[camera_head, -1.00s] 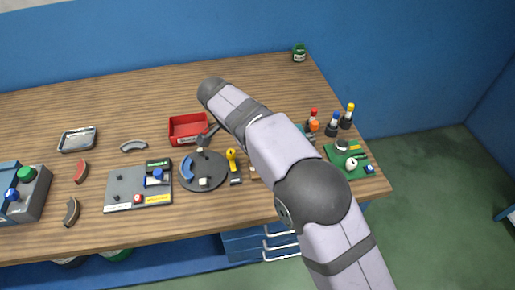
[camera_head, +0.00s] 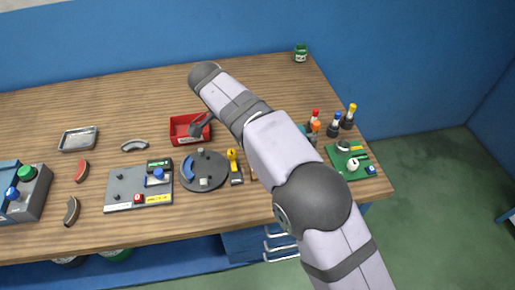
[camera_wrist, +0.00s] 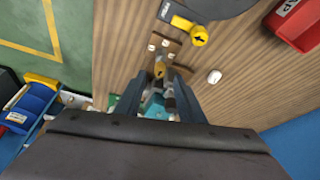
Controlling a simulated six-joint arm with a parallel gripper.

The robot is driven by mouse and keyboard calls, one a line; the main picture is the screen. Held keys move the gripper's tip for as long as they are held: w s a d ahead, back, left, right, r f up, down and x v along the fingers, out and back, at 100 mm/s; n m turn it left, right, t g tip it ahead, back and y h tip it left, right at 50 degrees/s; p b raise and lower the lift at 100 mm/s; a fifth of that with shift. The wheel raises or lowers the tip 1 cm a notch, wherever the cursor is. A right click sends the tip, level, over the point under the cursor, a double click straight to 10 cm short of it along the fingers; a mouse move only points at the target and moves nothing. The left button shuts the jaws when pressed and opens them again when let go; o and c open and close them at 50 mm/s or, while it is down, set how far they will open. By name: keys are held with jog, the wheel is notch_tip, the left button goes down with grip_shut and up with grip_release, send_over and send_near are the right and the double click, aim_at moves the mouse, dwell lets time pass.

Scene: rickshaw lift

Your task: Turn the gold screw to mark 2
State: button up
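A small gold-coloured piece (camera_wrist: 160,69), which looks like the gold screw, stands on a brown block beyond my fingertips in the wrist view. Small white tags (camera_wrist: 165,43) sit around it; their numbers are too small to read. In the head view my arm hides most of this block. My gripper (camera_wrist: 160,88) has its two dark fingers apart, with nothing clearly held between them.
A yellow lever on a black base (camera_head: 233,166) stands beside the grey round plate (camera_head: 218,182). The red bin (camera_head: 177,129) is behind. A grey panel (camera_head: 125,190) lies left. Coloured bottles (camera_head: 348,121) and a green board (camera_head: 343,164) are right.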

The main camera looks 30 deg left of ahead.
jog(key=shift+v, duration=1.7)
jog(key=shift+w, duration=0.1)
jog(key=w+d+f+n+g+p, duration=0.15)
jog(key=w+d, duration=0.25)
jog(key=d, duration=0.8)
jog(key=w+d+n+g+p, duration=0.1)
jog(key=w+d+n, duration=0.15)
jog(key=d, duration=0.95)
jog(key=s+d+f+n+y, duration=0.1)
jog(key=s+d+f, duration=0.2)
jog(key=s+d, duration=0.4)
jog(key=s+d+f+n+g+y+p, duration=0.1)
jog(key=s+d+f, duration=0.2)
jog(key=s+d, duration=0.5)
jog(key=d, duration=0.6)
jog(key=shift+d, duration=0.2)
jog(key=shift+f+g, duration=0.1)
jog(key=shift+g, duration=0.15)
